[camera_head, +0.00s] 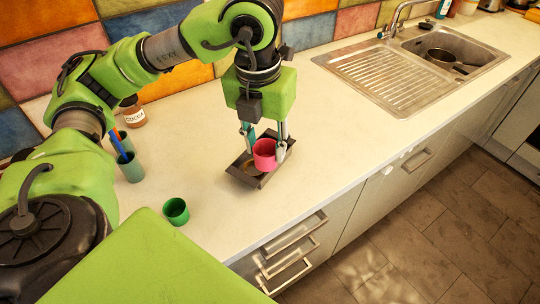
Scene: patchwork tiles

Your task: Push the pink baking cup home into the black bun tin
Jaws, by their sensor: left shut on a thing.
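The pink baking cup (264,153) is held upright between the fingers of my left gripper (265,146), which points straight down. The black bun tin (244,178) lies on the counter under and around the gripper's fingers. A round hollow of the tin shows to the left of the cup. The cup is at or just above the tin's right part; I cannot tell how deep it sits, as the fingers and the cup hide that spot. My right gripper is not in view.
A green cup (176,211) stands on the counter to the left front. A taller green holder (130,167) with a blue item and a cocoa jar (134,115) stand further left. A sink (400,75) is at the right. The counter right of the tin is clear.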

